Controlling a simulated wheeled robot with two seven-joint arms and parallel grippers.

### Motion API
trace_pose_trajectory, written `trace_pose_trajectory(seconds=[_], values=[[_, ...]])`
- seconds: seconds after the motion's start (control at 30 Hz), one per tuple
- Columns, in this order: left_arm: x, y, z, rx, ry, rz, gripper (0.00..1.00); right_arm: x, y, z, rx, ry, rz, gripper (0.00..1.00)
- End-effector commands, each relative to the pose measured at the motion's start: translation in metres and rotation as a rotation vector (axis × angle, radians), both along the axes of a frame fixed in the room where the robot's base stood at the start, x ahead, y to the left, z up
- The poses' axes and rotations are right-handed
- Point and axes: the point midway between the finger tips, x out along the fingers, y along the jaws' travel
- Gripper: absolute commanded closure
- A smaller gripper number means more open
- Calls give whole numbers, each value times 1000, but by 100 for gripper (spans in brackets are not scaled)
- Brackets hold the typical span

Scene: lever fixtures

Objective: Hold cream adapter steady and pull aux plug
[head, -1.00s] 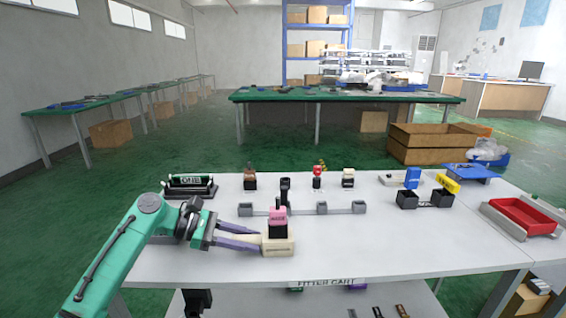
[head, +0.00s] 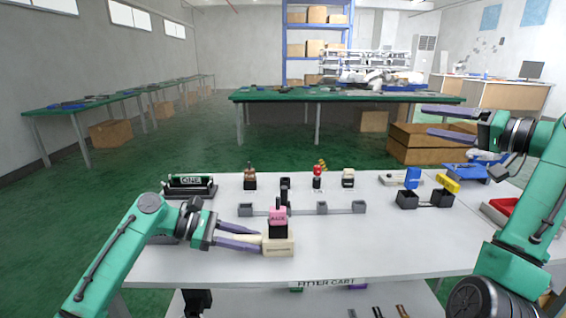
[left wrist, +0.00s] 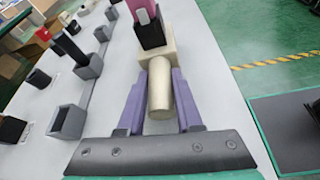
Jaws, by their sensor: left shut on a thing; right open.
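The cream adapter (head: 277,245) sits on the white cart top, and its rounded cream handle points toward my left gripper. My left gripper (head: 250,243) is shut on this handle; the left wrist view shows the purple fingers on both sides of the cream handle (left wrist: 159,90). The aux plug (head: 278,216), pink on top with a dark lower part, stands upright in the adapter. Its pink top also shows in the left wrist view (left wrist: 142,10). My right gripper (head: 450,122) is open and empty, raised at the upper right, far from the plug.
Behind the adapter is a grey rail with sockets (head: 322,208). Several small plugs stand farther back, including a red-topped one (head: 317,175). Dark cups (head: 425,200) with blue and yellow pieces are at right.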

Motion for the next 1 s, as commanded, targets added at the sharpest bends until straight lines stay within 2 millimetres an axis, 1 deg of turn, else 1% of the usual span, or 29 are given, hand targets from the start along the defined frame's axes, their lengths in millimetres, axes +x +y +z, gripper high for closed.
trace_pose_trajectory(seconds=[0.03,0.07,0.1,0.17,0.2,0.23,0.27,0.3,0.37,0.4,0.43,0.5,0.6,0.7,0.8,0.87,0.97,1.0], values=[[0,0,-1,2,1,0,100,1,34,16,-47,13,64,18],[0,0,-1,2,1,0,100,1,56,22,-77,28,102,18],[0,0,-1,2,1,0,100,-1,84,31,-119,48,151,18],[0,0,-1,2,1,0,100,-6,127,40,-192,85,221,18],[0,0,-1,2,1,0,100,-11,157,44,-247,117,263,18],[0,0,-1,2,1,0,100,-15,178,45,-292,142,292,18],[0,0,-1,2,1,0,100,-21,200,45,-341,172,319,18],[0,0,-1,2,1,0,100,-29,229,43,-413,215,349,18],[0,0,-1,2,1,0,100,-42,266,35,-527,287,376,18],[0,0,-1,2,1,0,100,-50,287,26,-603,339,383,18],[0,0,-1,2,1,0,100,-56,301,19,-662,379,380,18],[0,0,-1,2,2,0,100,-69,323,0,-791,472,355,18],[0,0,-1,2,2,0,100,-81,337,-25,-939,585,285,18],[0,0,-1,2,1,0,100,-86,339,-41,-1027,660,218,18],[0,0,-1,2,1,0,100,-88,338,-50,-1063,694,187,18],[0,0,-1,2,1,0,100,-87,338,-55,-1068,699,183,18],[0,0,-1,2,1,0,100,-82,339,-69,-1066,701,187,18],[0,0,-1,1,1,0,100,-79,340,-77,-1065,701,189,18]])
